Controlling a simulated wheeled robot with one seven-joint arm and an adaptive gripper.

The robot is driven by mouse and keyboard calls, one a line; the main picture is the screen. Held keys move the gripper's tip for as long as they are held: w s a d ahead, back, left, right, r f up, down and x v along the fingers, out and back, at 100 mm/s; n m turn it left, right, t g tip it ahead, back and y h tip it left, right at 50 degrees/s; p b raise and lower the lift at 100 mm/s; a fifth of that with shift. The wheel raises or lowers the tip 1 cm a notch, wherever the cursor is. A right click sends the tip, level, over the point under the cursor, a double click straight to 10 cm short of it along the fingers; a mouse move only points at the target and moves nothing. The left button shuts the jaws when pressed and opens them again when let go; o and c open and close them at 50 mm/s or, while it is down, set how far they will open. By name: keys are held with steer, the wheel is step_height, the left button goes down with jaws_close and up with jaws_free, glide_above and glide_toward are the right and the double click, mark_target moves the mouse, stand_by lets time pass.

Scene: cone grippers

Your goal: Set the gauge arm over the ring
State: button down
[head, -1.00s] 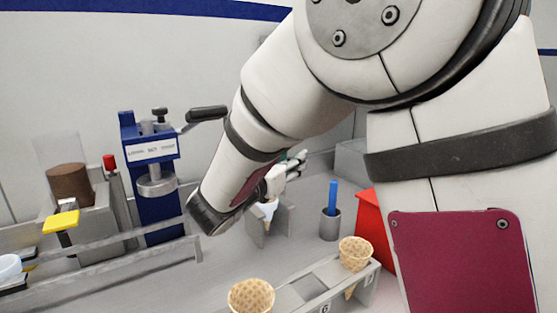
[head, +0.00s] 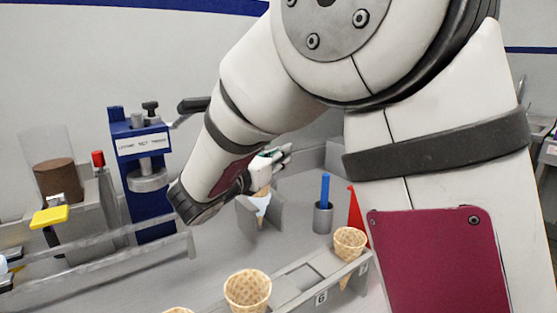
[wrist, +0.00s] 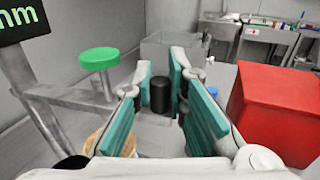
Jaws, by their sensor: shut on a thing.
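My gripper (wrist: 161,97) shows its teal pads on both sides of a small black knob (wrist: 160,96) in the wrist view, and it is shut on that knob. The knob looks like the handle of the gauge arm, but its link to the arm is hidden. A grey bar (wrist: 62,93) at left stands near a dark display marked "mm" (wrist: 22,22) and a green disc (wrist: 98,58). I cannot make out the ring for certain.
A red box (wrist: 272,110) stands close at right in the wrist view. In the head view a rack (head: 318,277) holds waffle cones (head: 247,290) in front. A blue press (head: 148,208) stands at left, and a grey cup (head: 323,219) holds a blue stick (head: 325,188).

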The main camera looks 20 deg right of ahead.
steer(key=shift+s+a+m+g+h+b, duration=0.3)
steer(key=shift+a+m+g+h+b, duration=0.15)
steer(key=shift+a+g+b, duration=0.2)
steer(key=shift+s+a+m+g+h+b, duration=0.25)
steer(key=shift+a+m+g+h+b, duration=0.15)
steer(key=shift+a+g+b, duration=0.2)
steer(key=shift+a, duration=0.1)
steer(key=c, duration=1.6)
jaws_free()
steer(key=shift+o, duration=0.2)
steer(key=v, duration=0.7)
steer(key=shift+s+a, duration=0.15)
steer(key=shift+a, duration=0.1)
steer(key=shift+s, duration=0.15)
